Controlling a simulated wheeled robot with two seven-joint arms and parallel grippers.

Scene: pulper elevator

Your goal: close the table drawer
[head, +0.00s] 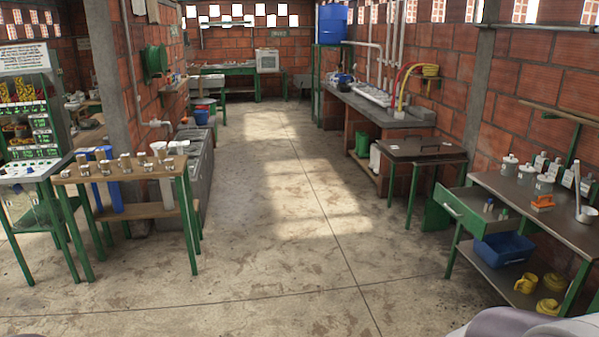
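The table (545,217) stands against the brick wall at the right, with a dark top and green legs. Its green drawer (465,211) sticks out from under the top, toward the aisle, and is open. A pale handle (452,211) is on the drawer's front. Small bottles (488,205) show inside the drawer. Neither of my grippers is in view; only pale rounded parts, which seem to be mine, show at the bottom right edge.
A blue bin (502,250) and yellow pots (527,284) sit on the table's lower shelf. Canisters (508,166) and an orange tool (542,203) are on top. A smaller dark table (420,150) stands behind. The concrete floor (300,230) in the middle is clear.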

